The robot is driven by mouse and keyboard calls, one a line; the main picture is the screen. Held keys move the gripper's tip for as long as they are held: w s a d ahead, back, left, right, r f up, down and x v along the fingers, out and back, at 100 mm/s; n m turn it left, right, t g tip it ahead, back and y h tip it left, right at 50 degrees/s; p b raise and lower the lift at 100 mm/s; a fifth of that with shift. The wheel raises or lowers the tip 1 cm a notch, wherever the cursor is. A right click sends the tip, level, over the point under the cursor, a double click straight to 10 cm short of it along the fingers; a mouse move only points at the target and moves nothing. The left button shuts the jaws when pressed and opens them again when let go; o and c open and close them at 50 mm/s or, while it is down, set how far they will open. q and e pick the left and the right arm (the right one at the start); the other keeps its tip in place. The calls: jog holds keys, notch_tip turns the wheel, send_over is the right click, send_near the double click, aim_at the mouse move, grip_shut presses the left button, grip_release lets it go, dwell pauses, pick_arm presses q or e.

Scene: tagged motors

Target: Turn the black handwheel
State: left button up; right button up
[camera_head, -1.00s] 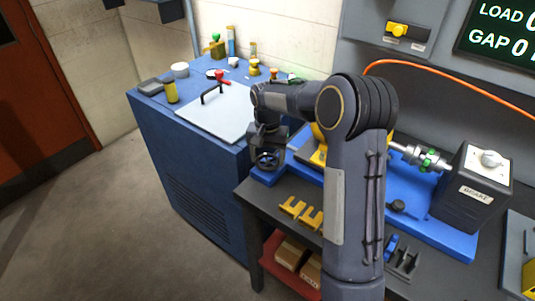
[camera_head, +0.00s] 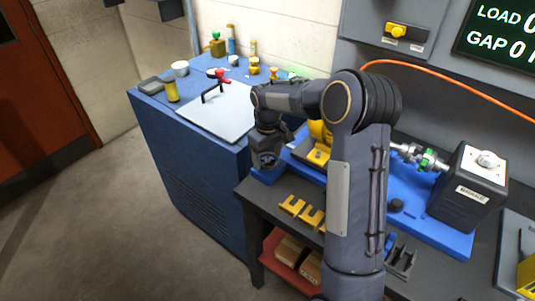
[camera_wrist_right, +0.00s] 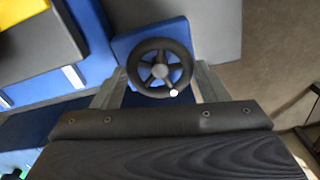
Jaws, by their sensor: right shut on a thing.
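The black handwheel (camera_wrist_right: 160,68) shows in the right wrist view, a spoked ring with a pale hub and a white dot on the rim nearest me. It sits in front of a blue block (camera_wrist_right: 124,46). The fingers of my right gripper (camera_wrist_right: 158,82) lie on either side of the wheel and are shut on its rim. In the head view my right gripper (camera_head: 266,158) is at the left end of the blue base (camera_head: 440,232) and mostly hides the wheel. My left gripper is not in view.
A blue cabinet (camera_head: 195,175) stands left of the dark bench, with a white plate (camera_head: 215,112) on top. Yellow forked pieces (camera_head: 302,212) lie at the bench front. The brake box (camera_head: 468,190) is at right. Floor at left is clear.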

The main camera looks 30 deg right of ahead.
jog(key=n, duration=0.4)
jog(key=shift+n+p, duration=0.3)
jog(key=n, duration=0.3)
jog(key=shift+r+n+p, duration=0.1)
jog(key=shift+n+p, duration=0.2)
jog(key=shift+n, duration=0.1)
jog(key=n, duration=0.4)
jog(key=shift+p, duration=0.4)
jog(key=n, duration=0.4)
jog(key=shift+p, duration=0.4)
jog(key=n+p, duration=0.1)
jog(key=n, duration=0.3)
jog(key=shift+n, duration=0.3)
jog(key=n+p, duration=0.1)
jog(key=n, duration=0.2)
jog(key=shift+n, duration=0.3)
jog(key=n+p, duration=0.1)
jog(key=n, duration=0.3)
jog(key=shift+w+n+p, duration=0.1)
jog(key=shift+n+p, duration=0.7)
jog(key=shift+n, duration=1.4)
